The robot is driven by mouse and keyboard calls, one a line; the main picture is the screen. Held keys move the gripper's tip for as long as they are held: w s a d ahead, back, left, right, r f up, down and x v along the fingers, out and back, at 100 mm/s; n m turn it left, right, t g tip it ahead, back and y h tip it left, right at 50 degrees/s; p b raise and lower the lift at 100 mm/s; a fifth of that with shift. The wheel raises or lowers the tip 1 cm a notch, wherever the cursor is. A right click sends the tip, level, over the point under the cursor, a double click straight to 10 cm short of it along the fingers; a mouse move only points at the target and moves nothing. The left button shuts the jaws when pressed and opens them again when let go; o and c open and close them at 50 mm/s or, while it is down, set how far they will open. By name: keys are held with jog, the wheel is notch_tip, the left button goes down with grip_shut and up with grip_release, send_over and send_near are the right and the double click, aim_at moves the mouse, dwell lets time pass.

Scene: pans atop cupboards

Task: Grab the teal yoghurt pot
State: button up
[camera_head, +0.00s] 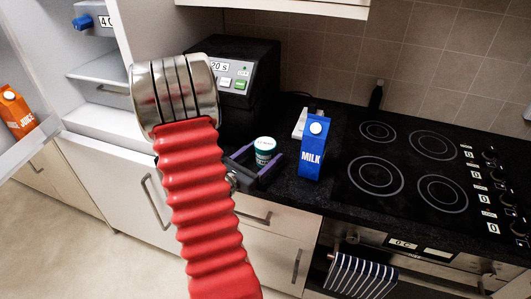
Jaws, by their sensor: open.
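The teal yoghurt pot (264,156) is a small, light pot with a teal band and a pale lid. It stands upright on the dark worktop, just left of the milk carton. My gripper (267,153) is open, with its dark and purple fingers low at the worktop. One finger is to the left of the pot and the other is in front and to its right, so the pot appears between them. I cannot tell whether either finger touches it. My red arm hides part of the gripper's base.
A blue milk carton (313,147) stands close to the right finger, with a pale object (301,122) behind it. A black microwave (241,75) is behind left. The hob (405,165) fills the right side. An orange juice carton (16,112) is far left.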

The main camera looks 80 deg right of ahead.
jog(key=shift+s+d, duration=0.3)
jog(key=shift+d, duration=0.35)
jog(key=shift+c, duration=0.2)
jog(key=c, duration=1.2)
